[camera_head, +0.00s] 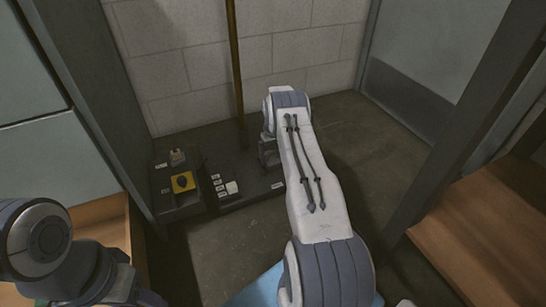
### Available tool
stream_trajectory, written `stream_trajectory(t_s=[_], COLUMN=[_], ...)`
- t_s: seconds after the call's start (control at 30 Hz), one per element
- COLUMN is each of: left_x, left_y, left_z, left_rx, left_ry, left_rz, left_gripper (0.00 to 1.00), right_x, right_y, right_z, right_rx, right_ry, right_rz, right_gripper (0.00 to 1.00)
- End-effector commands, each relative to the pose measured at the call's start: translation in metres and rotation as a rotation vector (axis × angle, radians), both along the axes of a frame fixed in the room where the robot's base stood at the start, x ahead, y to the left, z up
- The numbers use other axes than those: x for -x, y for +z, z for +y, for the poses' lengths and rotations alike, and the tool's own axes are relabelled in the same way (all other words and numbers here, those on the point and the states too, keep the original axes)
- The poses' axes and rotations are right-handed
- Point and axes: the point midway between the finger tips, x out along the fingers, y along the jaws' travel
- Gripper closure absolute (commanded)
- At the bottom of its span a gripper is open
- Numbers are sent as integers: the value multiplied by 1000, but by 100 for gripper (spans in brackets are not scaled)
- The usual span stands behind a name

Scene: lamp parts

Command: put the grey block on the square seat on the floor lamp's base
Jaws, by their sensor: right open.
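The floor lamp's dark base (256,178) is a low slab on the floor near the back wall, with a brass-coloured pole (236,70) rising from it. My right gripper (268,154) is open, by the base's right side and partly hidden by my right arm. My left arm shows at the lower left, but its gripper is out of view.
Wooden surfaces (484,232) lie right and lower left. Dark posts flank the floor. A light blue surface (248,293) shows below.

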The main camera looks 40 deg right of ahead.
Motion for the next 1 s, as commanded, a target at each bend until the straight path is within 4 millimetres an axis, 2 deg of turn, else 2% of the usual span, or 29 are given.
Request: stream_trajectory(t_s=[0.3,0.5,0.7,0.9,0.97,1.0], left_x=[0,0,0,0,0,0], left_y=[44,65,74,74,74,74], left_z=[0,0,0,0,0,0], left_rx=[0,0,0,0,0,0], left_ry=[0,0,0,0,0,0], left_rz=[0,0,0,0,0,0], left_gripper=[50,50,50,50,50,50], right_x=[-1,0,0,-1,-4,-9], right_y=[65,102,119,122,128,136], right_z=[0,0,0,1,9,19], right_rx=[0,0,0,0,1,0], right_ry=[0,0,0,2,13,27], right_rz=[-1,-1,0,-1,-3,-5], right_gripper=[0,0,0,0,0,0])
